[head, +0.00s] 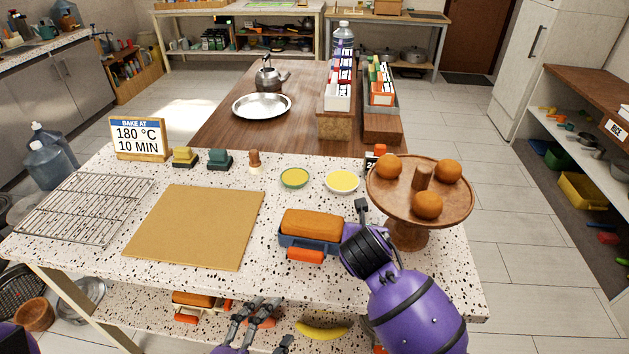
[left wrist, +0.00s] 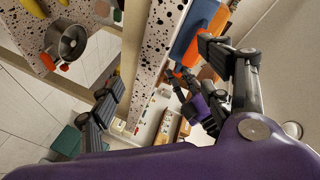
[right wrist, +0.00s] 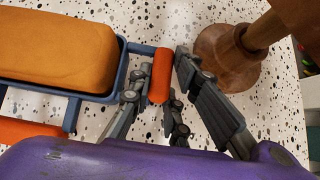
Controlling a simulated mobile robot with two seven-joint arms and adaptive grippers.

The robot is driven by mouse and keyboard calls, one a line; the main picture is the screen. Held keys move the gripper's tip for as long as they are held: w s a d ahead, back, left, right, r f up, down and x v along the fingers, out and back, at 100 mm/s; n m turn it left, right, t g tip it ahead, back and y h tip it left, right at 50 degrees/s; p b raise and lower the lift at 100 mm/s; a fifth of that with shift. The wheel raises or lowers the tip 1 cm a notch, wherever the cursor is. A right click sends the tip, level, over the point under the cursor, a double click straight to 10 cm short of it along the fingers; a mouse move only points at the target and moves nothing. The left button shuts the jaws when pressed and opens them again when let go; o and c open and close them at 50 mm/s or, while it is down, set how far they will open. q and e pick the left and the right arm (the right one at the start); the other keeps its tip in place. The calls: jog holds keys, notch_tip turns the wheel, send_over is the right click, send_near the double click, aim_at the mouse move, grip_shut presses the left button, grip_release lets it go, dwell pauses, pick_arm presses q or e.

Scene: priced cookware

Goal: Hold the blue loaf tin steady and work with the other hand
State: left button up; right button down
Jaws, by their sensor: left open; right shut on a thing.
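The blue loaf tin (head: 296,241) sits on the speckled counter near its front edge, with a brown loaf (head: 313,224) in it. An orange grip (head: 305,255) shows on its front side. My right gripper (right wrist: 161,76) is shut on the orange grip at the tin's right end, as the right wrist view shows; in the head view my right wrist hides that end. My left gripper (head: 262,318) is open and empty, low in front of the counter edge, apart from the tin. Its spread fingers also show in the left wrist view (left wrist: 165,88).
A wooden cake stand (head: 408,232) with oranges stands close right of the tin. A tan board (head: 195,226) and a wire rack (head: 85,208) lie left. Two small yellow-filled bowls (head: 342,181) stand behind. A lower shelf under the counter holds a banana (head: 323,330) and other items.

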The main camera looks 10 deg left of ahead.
pick_arm(q)
jog(key=d+r+m+h, duration=0.5)
jog(key=r+m, duration=0.1)
jog(key=m, duration=0.2)
jog(key=w+d+r+t, duration=0.1)
jog(key=w+r+t, duration=0.1)
jog(key=w+r, duration=0.75)
jog(key=w+d+r+t, duration=0.1)
jog(key=w+r+t, duration=0.1)
jog(key=w+r, duration=0.8)
jog(key=w+d+f+m+g+h, duration=0.4)
jog(key=w+d+m+g, duration=0.6)
jog(key=m, duration=1)
jog(key=m+g+y, duration=0.8)
jog(key=m+y, duration=0.3)
jog(key=y, duration=0.4)
send_over(313, 217)
jog(key=f, duration=0.2)
notch_tip(313, 217, down, 12)
jog(key=shift+r, duration=0.2)
